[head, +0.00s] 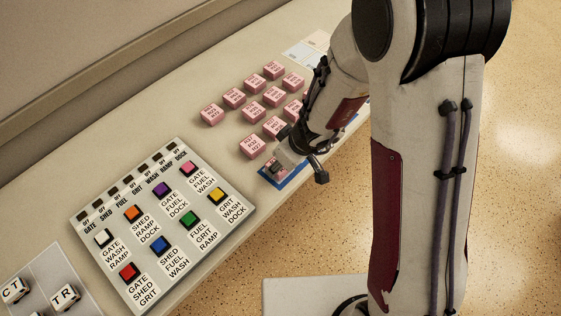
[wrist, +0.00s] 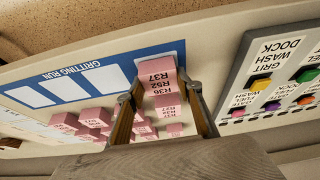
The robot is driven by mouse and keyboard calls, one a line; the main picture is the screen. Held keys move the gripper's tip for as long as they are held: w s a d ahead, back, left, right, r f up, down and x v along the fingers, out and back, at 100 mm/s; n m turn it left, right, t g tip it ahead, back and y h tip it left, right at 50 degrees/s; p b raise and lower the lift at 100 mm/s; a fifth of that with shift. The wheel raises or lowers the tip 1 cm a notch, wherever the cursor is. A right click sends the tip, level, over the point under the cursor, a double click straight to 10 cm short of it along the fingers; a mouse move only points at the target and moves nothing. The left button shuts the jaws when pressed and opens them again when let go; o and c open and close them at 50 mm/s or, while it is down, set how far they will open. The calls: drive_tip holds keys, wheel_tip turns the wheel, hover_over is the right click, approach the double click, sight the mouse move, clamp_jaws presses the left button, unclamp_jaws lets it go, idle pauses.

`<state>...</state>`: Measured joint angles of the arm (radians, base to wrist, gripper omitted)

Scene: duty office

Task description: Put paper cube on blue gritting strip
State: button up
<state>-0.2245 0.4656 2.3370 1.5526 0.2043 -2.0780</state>
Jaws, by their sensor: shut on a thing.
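A pink paper cube (wrist: 160,78) with dark route codes, among them R37 and R52, is between the fingers of my gripper (wrist: 160,103). My gripper is shut on it. The blue gritting strip (wrist: 120,54), marked GRITTING RUN, has a row of white boxes. The held cube is over the strip's end nearest the button panel; I cannot tell whether it touches the strip. In the head view my gripper (head: 295,160) is above the near end of the blue strip (head: 291,179), and my arm hides most of the strip.
Several other pink cubes (head: 234,98) stand in rows behind the strip. A panel of coloured buttons (head: 160,215) lies left of the strip. A grey board with CT and TR blocks (head: 65,296) is at the lower left. Pale cards (head: 302,54) lie at the far end.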

drive_tip(key=shift+f, duration=0.15)
drive_tip(key=o, duration=1.2)
drive_tip(key=shift+r, duration=0.2)
drive_tip(key=shift+v, duration=5.95)
